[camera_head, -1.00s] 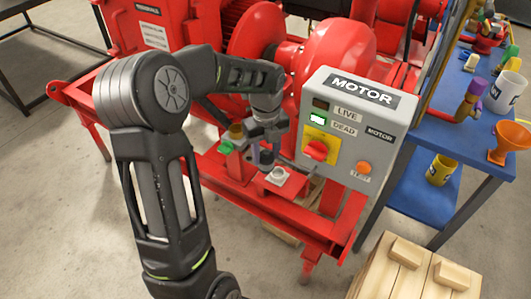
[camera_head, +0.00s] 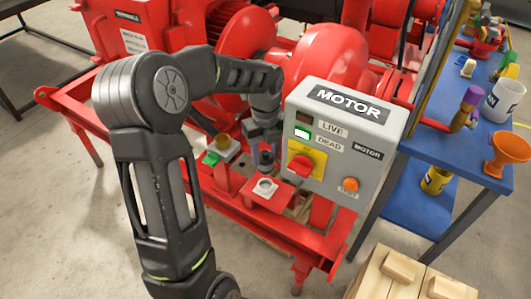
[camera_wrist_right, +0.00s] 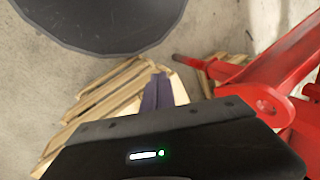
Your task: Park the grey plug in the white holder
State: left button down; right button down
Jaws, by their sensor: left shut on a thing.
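My left gripper (camera_head: 265,148) points down beside the grey motor box, shut on the grey plug (camera_head: 265,158). The plug is small, dark and partly covered by the fingers. The white holder (camera_head: 265,187), a square block with a round opening, sits on the red skid frame just below the plug in the picture. The plug appears apart from the holder, though the exact height gap is hard to judge. In the right wrist view, two dark purple strips (camera_wrist_right: 158,92) that look like my right gripper's fingers show past the black housing; their opening is unclear.
The motor box (camera_head: 340,150) with a red switch and lit green lamp stands right of the holder. A white base (camera_head: 222,150) with yellow and green parts lies to the left. A blue table (camera_head: 440,150) and wooden crate (camera_head: 410,280) are at the right.

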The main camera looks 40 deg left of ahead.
aim_at(265, 173)
pick_arm(q)
jog(key=shift+f+b, duration=2.15)
jog(key=shift+f, duration=0.5)
jog(key=shift+r, duration=0.2)
jog(key=shift+p, duration=0.6)
jog(key=shift+f+b, duration=0.95)
jog(key=shift+f, duration=0.85)
jog(key=c, duration=0.7)
grip_release()
jog(key=shift+r, duration=0.15)
